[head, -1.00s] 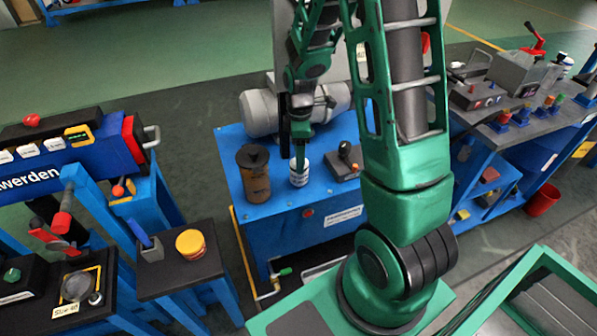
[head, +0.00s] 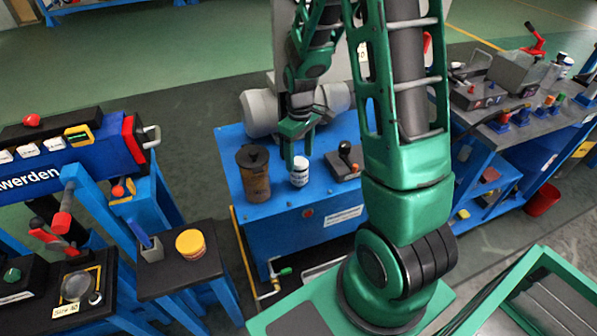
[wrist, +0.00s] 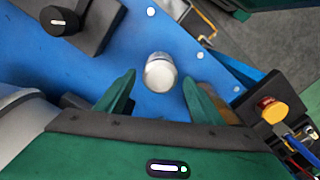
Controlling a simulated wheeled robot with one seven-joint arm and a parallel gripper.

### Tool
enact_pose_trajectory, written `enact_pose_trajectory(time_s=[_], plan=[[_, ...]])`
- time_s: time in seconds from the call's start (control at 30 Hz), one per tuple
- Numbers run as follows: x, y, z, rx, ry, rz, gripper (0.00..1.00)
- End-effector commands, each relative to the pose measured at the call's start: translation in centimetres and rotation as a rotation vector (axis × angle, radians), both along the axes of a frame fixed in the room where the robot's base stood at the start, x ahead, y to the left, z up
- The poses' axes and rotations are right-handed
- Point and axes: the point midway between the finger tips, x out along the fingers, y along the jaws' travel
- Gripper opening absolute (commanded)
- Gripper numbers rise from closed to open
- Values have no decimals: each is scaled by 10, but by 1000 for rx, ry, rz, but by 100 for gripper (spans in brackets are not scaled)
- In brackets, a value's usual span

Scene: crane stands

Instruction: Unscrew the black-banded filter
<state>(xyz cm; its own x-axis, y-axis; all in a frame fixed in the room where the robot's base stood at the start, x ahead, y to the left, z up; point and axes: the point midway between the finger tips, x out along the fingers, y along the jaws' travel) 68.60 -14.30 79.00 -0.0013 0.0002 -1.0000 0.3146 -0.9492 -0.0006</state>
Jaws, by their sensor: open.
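A white canister with a dark band, the filter (head: 300,174), stands upright on the blue bench (head: 325,226). In the wrist view, the filter's pale round top (wrist: 160,74) lies between my fingers. My gripper (head: 299,157) is open over the filter, pointing down, with one finger at each side. In the wrist view, gaps show between both fingertips and the filter; I cannot tell how far the tips reach down beside it. The filter's lower part is hidden in the wrist view.
A rusty brown cylinder (head: 254,178) stands close to the left of the filter. A dark box with a black knob (head: 347,155) is at its right. A grey motor (head: 262,112) lies behind. The bench is bare in front of the filter.

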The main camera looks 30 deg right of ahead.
Motion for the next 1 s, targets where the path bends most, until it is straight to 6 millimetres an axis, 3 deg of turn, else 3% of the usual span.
enact_pose_trajectory(time_s=[0.27, 0.5, 1.0], plan=[[0, 0, 0, 0, 0, 3, 61], [0, 0, 0, 0, -1, 3, 15], [0, 0, 2, 0, 0, 9, 15]])
